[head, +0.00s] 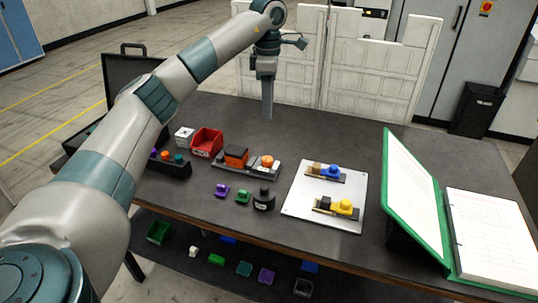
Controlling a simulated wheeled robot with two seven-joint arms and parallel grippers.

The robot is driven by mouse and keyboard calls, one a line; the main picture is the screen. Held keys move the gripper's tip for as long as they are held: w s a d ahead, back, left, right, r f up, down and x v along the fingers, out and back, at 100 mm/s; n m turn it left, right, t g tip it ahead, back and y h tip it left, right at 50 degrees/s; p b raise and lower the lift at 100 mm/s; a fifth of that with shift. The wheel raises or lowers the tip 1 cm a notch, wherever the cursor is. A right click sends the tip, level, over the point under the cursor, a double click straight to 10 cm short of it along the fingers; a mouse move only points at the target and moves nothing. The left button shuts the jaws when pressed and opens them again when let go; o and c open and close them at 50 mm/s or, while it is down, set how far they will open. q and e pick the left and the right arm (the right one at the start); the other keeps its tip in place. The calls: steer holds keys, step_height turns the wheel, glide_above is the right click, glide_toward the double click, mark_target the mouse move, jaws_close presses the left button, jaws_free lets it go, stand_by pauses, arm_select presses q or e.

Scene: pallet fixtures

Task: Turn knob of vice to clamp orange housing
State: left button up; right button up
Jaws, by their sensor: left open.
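The orange housing (236,154) sits at the left end of a dark grey vice (249,171) on the table. The vice's orange knob (267,160) is at its right end. I cannot tell how tightly the jaws hold the housing. My left gripper (267,116) points down above the table, behind the vice in the picture and apart from the knob. Its fingers look narrow from this side; it is open with nothing visible in it. My right gripper is not in view.
A red bin (207,142) and white box (184,136) stand left of the vice. A light plate (301,205) carries blue-knob and yellow-knob vices. Purple and green small parts and a black cylinder (264,200) lie in front. A green binder (412,195) stands right. The table's back is clear.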

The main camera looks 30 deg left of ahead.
mark_target(268, 158)
arm_select(q)
step_height(268, 158, down, 18)
steer(key=p, duration=0.5)
steer(key=shift+r, duration=0.25)
stand_by(0.3)
steer(key=c, duration=1.1)
